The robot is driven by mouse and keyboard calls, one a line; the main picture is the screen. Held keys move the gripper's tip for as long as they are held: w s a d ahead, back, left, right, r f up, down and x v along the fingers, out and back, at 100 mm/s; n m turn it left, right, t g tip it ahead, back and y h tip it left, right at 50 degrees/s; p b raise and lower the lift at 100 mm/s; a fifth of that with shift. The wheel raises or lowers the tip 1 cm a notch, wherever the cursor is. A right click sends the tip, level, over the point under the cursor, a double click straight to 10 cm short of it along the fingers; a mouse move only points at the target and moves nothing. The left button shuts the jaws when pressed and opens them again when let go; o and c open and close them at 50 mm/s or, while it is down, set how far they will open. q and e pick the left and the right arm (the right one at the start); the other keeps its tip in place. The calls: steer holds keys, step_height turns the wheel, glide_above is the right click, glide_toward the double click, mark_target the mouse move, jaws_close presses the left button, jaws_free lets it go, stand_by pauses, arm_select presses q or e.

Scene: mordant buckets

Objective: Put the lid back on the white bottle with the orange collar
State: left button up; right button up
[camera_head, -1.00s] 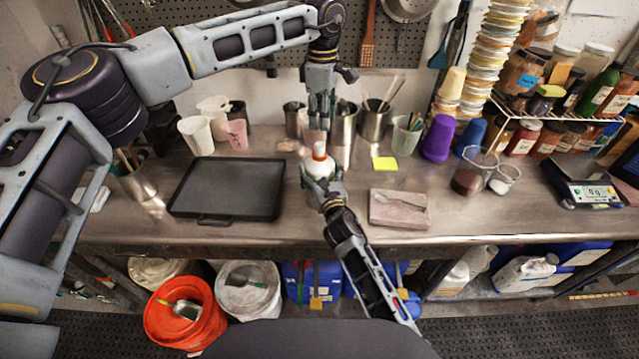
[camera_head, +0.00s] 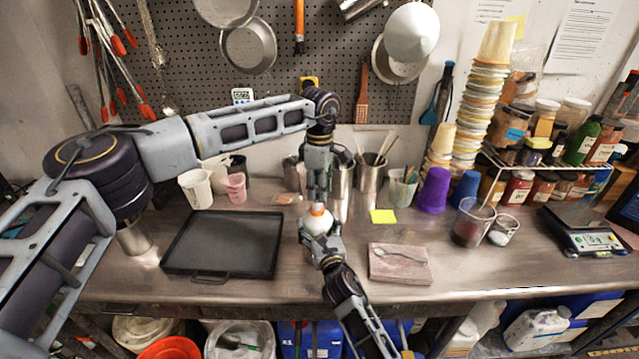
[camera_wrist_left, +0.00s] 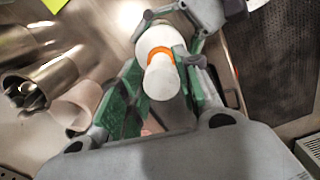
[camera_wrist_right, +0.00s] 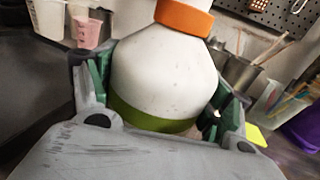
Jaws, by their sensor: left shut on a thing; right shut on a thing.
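The white bottle (camera_head: 318,223) with the orange collar (camera_head: 317,210) stands upright over the worktop in the head view. My right gripper (camera_head: 326,243) is shut around its body; the right wrist view shows the bottle (camera_wrist_right: 165,80) between the fingers, with a green band at its base. My left gripper (camera_head: 317,196) points down directly above the bottle. It is shut on the white lid (camera_wrist_left: 162,80), which lines up with the orange collar (camera_wrist_left: 160,54) in the left wrist view. I cannot tell whether lid and bottle touch. The bottle's top is cut off in the right wrist view.
A black tray (camera_head: 225,243) lies left of the bottle and a pinkish slab (camera_head: 400,264) with a spoon lies right. Metal containers (camera_head: 370,172) stand close behind. A yellow note (camera_head: 383,216), cups and a scale (camera_head: 585,232) are farther right.

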mark_target(317, 201)
arm_select(q)
steer(key=shift+f, duration=0.1)
stand_by(0.6)
steer(key=shift+f, duration=0.8)
steer(key=shift+f, duration=0.55)
stand_by(0.7)
arm_select(e)
steer(key=c, duration=0.5)
arm_select(q)
steer(key=m, duration=0.6)
steer(key=shift+s+a, duration=0.1)
arm_select(e)
steer(key=shift+c, duration=0.2)
arm_select(q)
steer(key=m, duration=0.5)
steer(key=shift+s+a+m, duration=0.1)
steer(key=shift+a+m, duration=0.05)
steer(key=shift+m, duration=0.25)
steer(key=m, duration=0.6)
steer(key=shift+a, duration=0.15)
steer(key=m, duration=0.6)
steer(key=shift+a, duration=0.15)
